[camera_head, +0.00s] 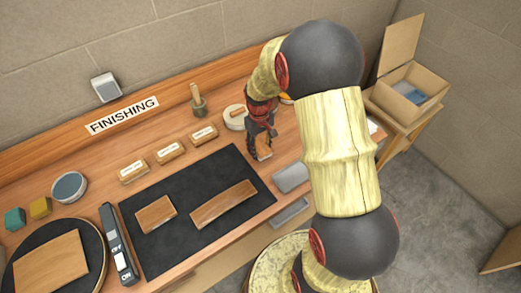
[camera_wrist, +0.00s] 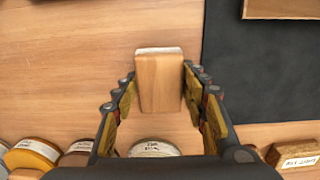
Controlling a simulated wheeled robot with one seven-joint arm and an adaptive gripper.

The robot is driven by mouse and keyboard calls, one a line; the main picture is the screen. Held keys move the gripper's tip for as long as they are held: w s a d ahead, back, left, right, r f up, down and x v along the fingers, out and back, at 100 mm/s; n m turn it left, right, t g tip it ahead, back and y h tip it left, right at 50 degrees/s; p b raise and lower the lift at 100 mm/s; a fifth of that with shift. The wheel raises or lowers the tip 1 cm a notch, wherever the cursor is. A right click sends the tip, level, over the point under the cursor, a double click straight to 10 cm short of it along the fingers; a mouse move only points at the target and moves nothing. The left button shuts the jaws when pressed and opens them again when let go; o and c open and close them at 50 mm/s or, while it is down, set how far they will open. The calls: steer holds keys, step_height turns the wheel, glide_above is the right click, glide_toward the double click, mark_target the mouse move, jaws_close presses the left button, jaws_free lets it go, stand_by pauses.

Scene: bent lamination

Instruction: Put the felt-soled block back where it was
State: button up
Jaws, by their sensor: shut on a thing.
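The felt-soled block (camera_wrist: 160,85) is a plain wooden block with a thin pale layer along its far edge in the wrist view. My gripper (camera_wrist: 158,76) is shut on it, with one finger on each side. In the head view my gripper (camera_head: 262,132) is at the back right of the bench, just off the right corner of the black mat (camera_head: 185,243). The block (camera_head: 264,153) shows small below the fingers there. I cannot tell whether it touches the bench top.
Labelled wooden blocks (camera_head: 170,153) stand in a row behind the mat. A round white-topped container (camera_head: 235,122) stands left of my gripper. Two wooden pieces lie on the mat. A grey plate (camera_head: 291,178) lies to the right. Bare bench surrounds the held block.

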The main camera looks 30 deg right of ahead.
steer(key=shift+f, duration=0.75)
steer(key=o, duration=1.2)
steer(key=shift+f, duration=0.15)
step_height(320, 180, up, 12)
steer(key=shift+w+a+f+p, duration=0.1)
steer(key=shift+p, duration=0.9)
step_height(320, 180, up, 5)
glide_above(260, 146)
steer(key=s+a, duration=0.1)
steer(key=a, duration=0.1)
steer(key=s+a+r+t, duration=0.4)
steer(key=s+a+r, duration=0.4)
steer(key=s+r, duration=0.3)
steer(key=s+a+r+t, duration=0.1)
steer(key=s+a+r, duration=0.3)
steer(key=s, duration=0.4)
steer(key=shift+t, duration=0.4)
